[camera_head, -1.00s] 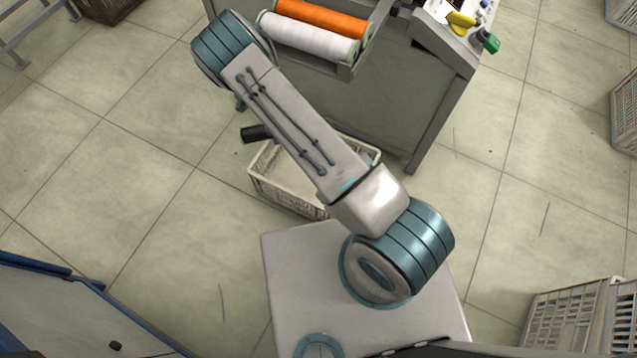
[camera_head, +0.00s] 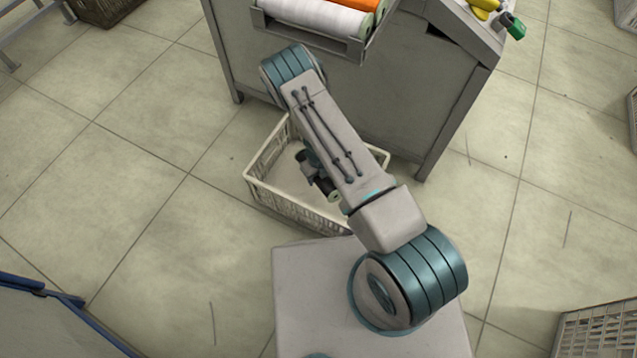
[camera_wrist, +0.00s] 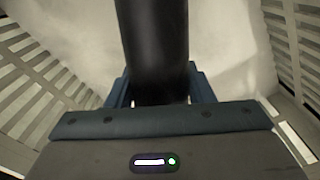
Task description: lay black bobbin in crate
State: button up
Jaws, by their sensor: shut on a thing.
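The black bobbin (camera_wrist: 152,45) is a dark cylinder that fills the upper middle of the wrist view. My gripper (camera_wrist: 158,88) is shut on it, with a blue finger on each side. In the head view a dark roll with a pale end (camera_head: 327,189), seemingly the bobbin, shows beside my arm over the crate. The pale slatted crate (camera_head: 290,211) stands on the floor, partly hidden by my arm. Its slatted wall (camera_wrist: 30,75) shows at both sides of the wrist view, around the bobbin. I cannot tell whether the bobbin touches the crate floor.
A grey machine or bench (camera_head: 400,95) stands just behind the crate, with a white roll (camera_head: 315,15) and an orange roll (camera_head: 362,5) in its tray. Another crate (camera_head: 600,335) is at the lower right. The tiled floor left of the crate is clear.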

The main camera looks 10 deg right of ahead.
jog(key=shift+f+b, duration=0.65)
jog(key=shift+f, duration=1.15)
jog(key=shift+f, duration=0.1)
jog(key=shift+f+b, duration=0.15)
jog(key=shift+b, duration=0.15)
jog(key=o, duration=1)
jog(key=shift+o, duration=0.2)
jog(key=shift+r, duration=0.25)
notch_tip(320, 180, up, 12)
jog(key=p, duration=0.5)
